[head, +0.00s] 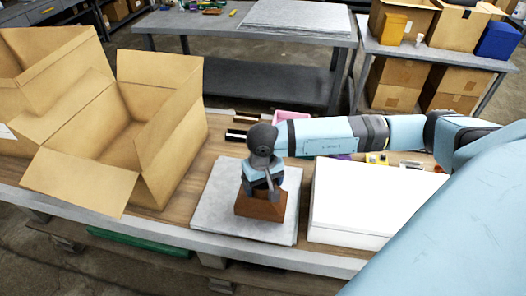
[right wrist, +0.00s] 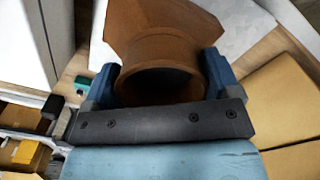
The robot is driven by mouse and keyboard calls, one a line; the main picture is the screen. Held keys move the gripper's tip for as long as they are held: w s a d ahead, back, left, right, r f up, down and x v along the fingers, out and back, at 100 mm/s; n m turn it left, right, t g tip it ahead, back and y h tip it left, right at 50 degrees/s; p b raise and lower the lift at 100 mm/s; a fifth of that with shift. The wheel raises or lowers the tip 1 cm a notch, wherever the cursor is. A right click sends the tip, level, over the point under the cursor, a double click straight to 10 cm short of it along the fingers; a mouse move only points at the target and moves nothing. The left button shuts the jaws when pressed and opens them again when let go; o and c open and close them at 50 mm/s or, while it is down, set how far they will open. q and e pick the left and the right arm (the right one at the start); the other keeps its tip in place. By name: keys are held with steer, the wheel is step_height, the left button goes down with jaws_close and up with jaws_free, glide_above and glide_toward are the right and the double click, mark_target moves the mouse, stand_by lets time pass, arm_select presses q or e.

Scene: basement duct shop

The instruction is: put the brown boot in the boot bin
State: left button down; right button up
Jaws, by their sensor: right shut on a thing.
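The brown boot (head: 262,205), a brown duct piece with a round collar and a flared end, is at the pale grey slab (head: 218,215) on the near bench. I cannot tell whether it touches the slab. My right gripper (head: 262,188) is shut on its collar from above. In the right wrist view the boot (right wrist: 155,40) sits between both blue fingers. A large open cardboard box (head: 172,172) stands left of the slab. No label shows which container is the boot bin. My left gripper is not in view.
A white box (head: 365,200) stands close to the right of the slab. A second open cardboard box (head: 40,60) is at the far left. A pink container (head: 292,117) and small items lie behind my right arm. A grey table (head: 240,43) stands further back.

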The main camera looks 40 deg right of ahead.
mark_target(263, 188)
steer(key=shift+f, duration=1.5)
steer(key=o, duration=1.3)
steer(key=shift+r, duration=0.1)
